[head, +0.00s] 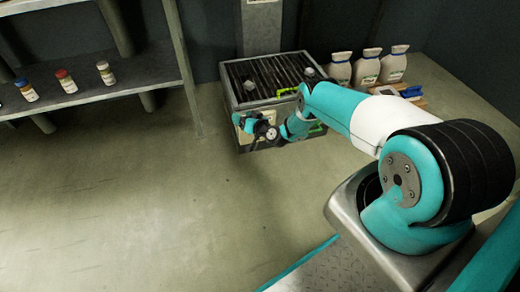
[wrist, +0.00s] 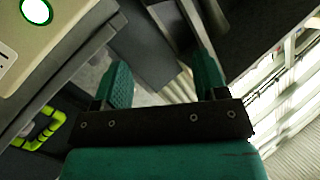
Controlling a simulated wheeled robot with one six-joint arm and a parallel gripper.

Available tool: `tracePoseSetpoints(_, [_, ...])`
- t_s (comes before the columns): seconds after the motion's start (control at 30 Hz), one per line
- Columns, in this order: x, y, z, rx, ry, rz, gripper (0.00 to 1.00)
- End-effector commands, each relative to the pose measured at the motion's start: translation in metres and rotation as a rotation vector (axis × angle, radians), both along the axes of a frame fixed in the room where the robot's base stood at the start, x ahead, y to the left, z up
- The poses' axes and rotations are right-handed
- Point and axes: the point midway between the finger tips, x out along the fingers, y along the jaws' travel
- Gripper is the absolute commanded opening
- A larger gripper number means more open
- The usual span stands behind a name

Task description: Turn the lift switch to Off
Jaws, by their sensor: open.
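My gripper (wrist: 161,70) is open in the wrist view, with its two teal fingers apart and nothing between them. In the head view my gripper (head: 250,122) is in front of the metal grated box. A beige panel (wrist: 70,25) shows at the upper left of the wrist view, with a white round part ringed in green (wrist: 37,11). The panel is left of the fingers and apart from them. I cannot tell if this round part is the lift switch. No switch marking or Off label is readable in either view, and my arm hides part of the box front.
The grated box (head: 240,76) stands against a grey column (head: 261,28). A bright green handle (head: 288,92) is on it. Several white sacks (head: 367,66) stand to its right. A metal shelf (head: 110,82) with small jars is at the left. The floor (head: 120,200) at the left front is clear.

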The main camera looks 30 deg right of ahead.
Motion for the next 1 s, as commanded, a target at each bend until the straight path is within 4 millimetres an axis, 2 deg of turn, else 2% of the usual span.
tracePoseSetpoints(0.03, [-0.024,-0.013,-0.058,0.013,-0.018,-0.068,0.66])
tracePoseSetpoints(0.1, [-0.052,-0.029,-0.103,0.021,-0.054,-0.157,0.66])
tracePoseSetpoints(0.2, [-0.092,-0.044,-0.149,0.028,-0.094,-0.269,0.66])
tracePoseSetpoints(0.3, [-0.123,-0.052,-0.179,0.029,-0.118,-0.348,0.66])
tracePoseSetpoints(0.4, [-0.141,-0.055,-0.192,0.030,-0.133,-0.395,0.66])
tracePoseSetpoints(0.53, [-0.142,-0.058,-0.198,0.029,-0.141,-0.416,0.66])
tracePoseSetpoints(0.67, [-0.124,-0.061,-0.199,0.028,-0.142,-0.414,0.66])
tracePoseSetpoints(1.0, [-0.060,-0.073,-0.203,0.027,-0.141,-0.411,0.66])
